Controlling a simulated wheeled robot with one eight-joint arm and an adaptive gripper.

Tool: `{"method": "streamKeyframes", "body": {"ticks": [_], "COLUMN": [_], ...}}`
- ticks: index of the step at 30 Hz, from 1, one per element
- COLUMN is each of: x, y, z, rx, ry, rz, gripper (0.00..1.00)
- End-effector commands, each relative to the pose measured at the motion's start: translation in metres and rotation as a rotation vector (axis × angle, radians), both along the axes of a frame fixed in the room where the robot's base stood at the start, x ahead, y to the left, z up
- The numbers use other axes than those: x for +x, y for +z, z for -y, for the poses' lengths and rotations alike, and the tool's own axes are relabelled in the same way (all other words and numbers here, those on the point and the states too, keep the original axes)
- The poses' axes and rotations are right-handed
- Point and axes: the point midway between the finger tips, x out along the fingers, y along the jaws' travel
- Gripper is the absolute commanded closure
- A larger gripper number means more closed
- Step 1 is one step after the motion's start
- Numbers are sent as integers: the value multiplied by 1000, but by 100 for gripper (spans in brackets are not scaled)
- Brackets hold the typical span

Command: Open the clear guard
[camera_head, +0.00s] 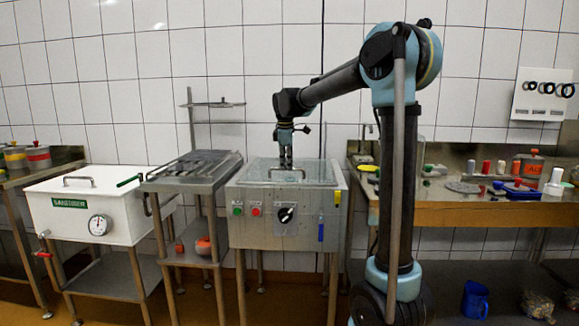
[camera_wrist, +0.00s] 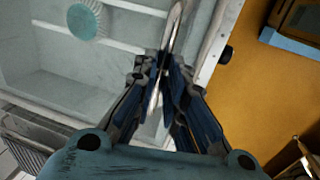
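The clear guard (camera_head: 318,178) lies flat over the top of the steel machine in the middle of the head view. Its pale see-through panel (camera_wrist: 60,75) fills the left of the wrist view. A thin metal bar handle (camera_wrist: 175,28) runs between my fingers there. My gripper (camera_head: 286,166) points straight down at the guard's handle, near the front of the top. In the wrist view my gripper (camera_wrist: 163,66) has its fingertips close together on both sides of the bar and looks shut on it. The fingers partly hide the handle.
The machine's front has green and red buttons and a black rotary knob (camera_head: 285,214). A steel rack table (camera_head: 195,170) and a white vat (camera_head: 90,205) stand left. A cluttered workbench (camera_head: 450,213) stands right, behind my arm. A tiled wall is behind.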

Motion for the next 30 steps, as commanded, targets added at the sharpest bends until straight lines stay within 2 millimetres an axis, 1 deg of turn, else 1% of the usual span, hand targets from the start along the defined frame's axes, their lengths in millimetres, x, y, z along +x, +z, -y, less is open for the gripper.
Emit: {"method": "streamKeyframes", "body": {"ticks": [2,3,4,6,11,14,17,20,25,26,27,29,30], "x": [0,0,1,1,3,6,11,18,31,30,30,30,30], "y": [0,1,0,1,9,20,37,57,98,95,93,93,93], "z": [0,22,13,6,0,-1,-1,-2,1,3,5,6,6], "rx": [0,0,0,-2,1,4,6,9,10,9,10,8,8], "ry": [0,-10,-3,0,0,-1,-1,0,-2,-3,-5,-7,-7], "rz": [1,1,1,-1,-19,-47,-87,-139,-135,-135,-136,-136,-136], "gripper": [100,100,100,100,100,100,100,100,100,95,86,72,69]}}
